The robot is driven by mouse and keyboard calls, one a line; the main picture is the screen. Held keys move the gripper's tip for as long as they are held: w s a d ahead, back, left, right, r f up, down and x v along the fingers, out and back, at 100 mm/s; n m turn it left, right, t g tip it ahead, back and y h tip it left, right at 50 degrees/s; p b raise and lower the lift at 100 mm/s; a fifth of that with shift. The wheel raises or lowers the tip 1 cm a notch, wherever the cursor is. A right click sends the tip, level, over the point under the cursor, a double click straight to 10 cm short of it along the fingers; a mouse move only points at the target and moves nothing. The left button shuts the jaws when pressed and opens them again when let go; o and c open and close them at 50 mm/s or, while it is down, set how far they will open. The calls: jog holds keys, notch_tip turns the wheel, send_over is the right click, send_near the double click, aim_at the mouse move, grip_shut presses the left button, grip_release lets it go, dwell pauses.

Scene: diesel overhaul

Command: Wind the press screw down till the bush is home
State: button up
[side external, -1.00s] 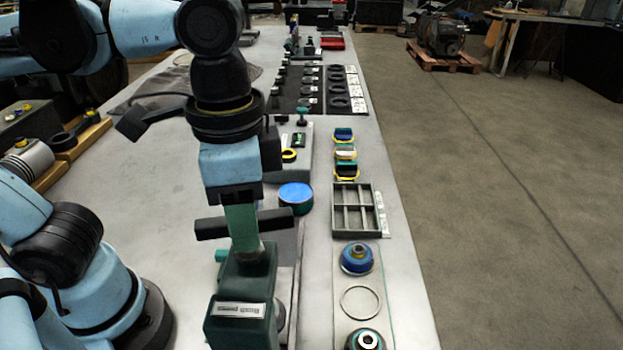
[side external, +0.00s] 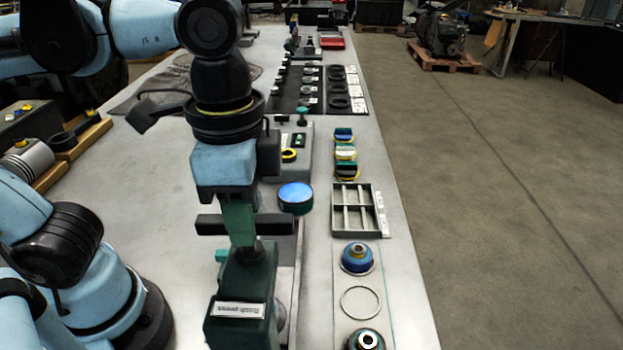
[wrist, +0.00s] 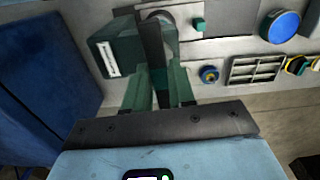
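The green bush press (side external: 240,305), with a white label on its front, stands on the bench at the bottom of the side view; it also shows in the wrist view (wrist: 118,58). Its black crossbar (side external: 272,225) sits on top of the screw. My gripper (side external: 240,230) points down over the press, its green fingers at the middle of the bar. In the wrist view the dark bar (wrist: 152,45) lies between the two fingers (wrist: 158,85), which look closed on it. The bush and most of the screw are hidden.
A blue-topped round tin (side external: 296,197) stands just behind the bar's right end. A grey divided tray (side external: 357,210) and a pale board (side external: 345,275) with blue round parts and a ring lie to the right. Several small parts stand further back.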

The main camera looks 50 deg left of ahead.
jog(key=o, duration=0.4)
jog(key=shift+r, duration=2.75)
notch_tip(320, 180, up, 4)
jog(key=w+a+f+n+t, duration=0.2)
jog(key=w+a+f, duration=0.1)
jog(key=a+f, duration=0.1)
jog(key=w+a+f+n+t, duration=0.2)
jog(key=w+a+f+n, duration=0.1)
jog(key=f, duration=0.4)
jog(key=w+a+f+n+t, duration=0.3)
jog(key=w+a+f, duration=0.2)
jog(key=a+f, duration=0.1)
jog(key=shift+a, duration=0.45)
